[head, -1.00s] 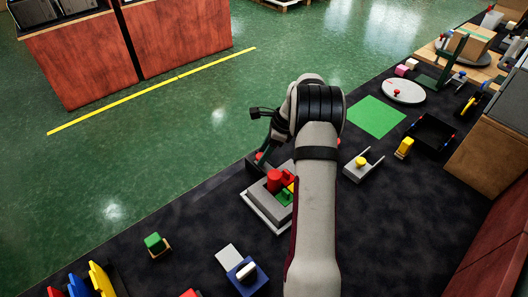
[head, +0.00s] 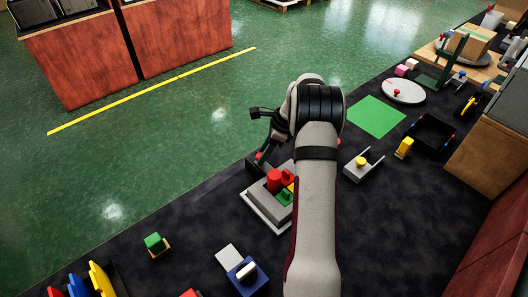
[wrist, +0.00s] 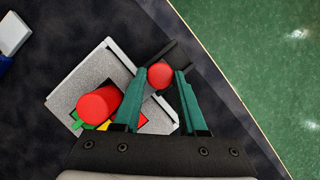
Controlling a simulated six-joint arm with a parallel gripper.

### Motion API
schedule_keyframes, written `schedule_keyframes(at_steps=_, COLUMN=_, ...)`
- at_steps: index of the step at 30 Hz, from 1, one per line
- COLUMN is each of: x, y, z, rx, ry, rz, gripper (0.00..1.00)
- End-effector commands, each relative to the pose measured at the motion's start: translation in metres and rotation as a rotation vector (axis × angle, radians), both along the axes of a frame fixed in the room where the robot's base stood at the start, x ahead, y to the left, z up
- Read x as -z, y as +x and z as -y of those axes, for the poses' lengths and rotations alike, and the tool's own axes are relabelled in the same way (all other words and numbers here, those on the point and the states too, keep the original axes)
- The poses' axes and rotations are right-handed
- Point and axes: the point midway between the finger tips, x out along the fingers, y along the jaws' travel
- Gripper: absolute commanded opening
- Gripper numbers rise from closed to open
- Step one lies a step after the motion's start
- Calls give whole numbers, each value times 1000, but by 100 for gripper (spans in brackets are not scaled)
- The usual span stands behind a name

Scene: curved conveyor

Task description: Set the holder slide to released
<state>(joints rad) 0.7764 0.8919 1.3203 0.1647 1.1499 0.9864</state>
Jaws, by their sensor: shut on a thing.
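The holder is a grey block (wrist: 88,84) on a pale base plate, with a red cylinder (wrist: 98,103) and yellow and green pieces on it. It also shows in the head view (head: 262,207), partly hidden by my arm. A round red knob (wrist: 160,76), which looks like the slide's handle, sits at the holder's edge beside dark bars (wrist: 170,52). My gripper (wrist: 165,78) has its two teal fingers on either side of this knob and is shut on it. In the head view my gripper (head: 263,156) is low at the holder's far side. The slide's track is mostly hidden.
A blue block with a white piece (head: 246,277) and a green cube (head: 154,242) stand nearer on the dark table. A grey fixture with a yellow knob (head: 362,167) is to the right. A flat green square (head: 376,117) lies beyond it. The table edge is close behind the holder.

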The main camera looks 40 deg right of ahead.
Motion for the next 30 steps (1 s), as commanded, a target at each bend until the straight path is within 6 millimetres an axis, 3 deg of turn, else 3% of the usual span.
schedule_keyframes(at_steps=15, x=-1, y=0, z=0, rx=0, ry=-1, rz=1, gripper=0)
schedule_keyframes(at_steps=23, x=0, y=32, z=1, rx=-1, ry=-1, rz=1, gripper=0)
schedule_keyframes(at_steps=30, x=-1, y=36, z=0, rx=0, ry=-2, rz=5, gripper=0)
